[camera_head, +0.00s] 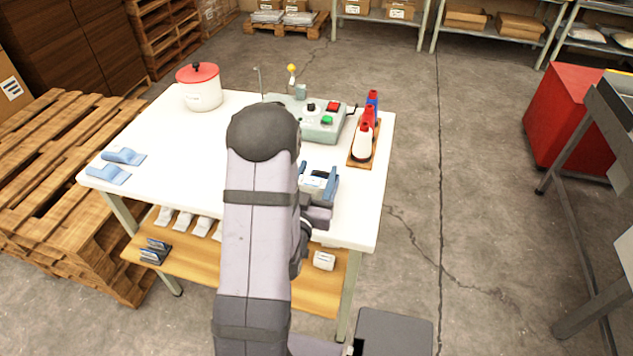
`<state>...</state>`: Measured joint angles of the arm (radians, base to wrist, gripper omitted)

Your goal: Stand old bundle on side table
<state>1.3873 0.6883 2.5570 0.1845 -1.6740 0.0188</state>
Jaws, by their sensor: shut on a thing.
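My gripper (318,184) is over the right part of the white table (200,135), partly hidden by my arm. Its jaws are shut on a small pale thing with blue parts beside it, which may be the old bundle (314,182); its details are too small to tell. I cannot tell whether it touches the tabletop. I cannot make out for certain which surface is the side table; a dark grey flat top (394,332) shows at the bottom edge, right of my arm.
A grey-green machine (318,121) with buttons and a lever stands behind my gripper. Bottles (362,140) stand on a wooden tray to the right. A white pot (202,94) and two blue-white pieces (122,157) are left. A wooden shelf (315,294) below holds several small items.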

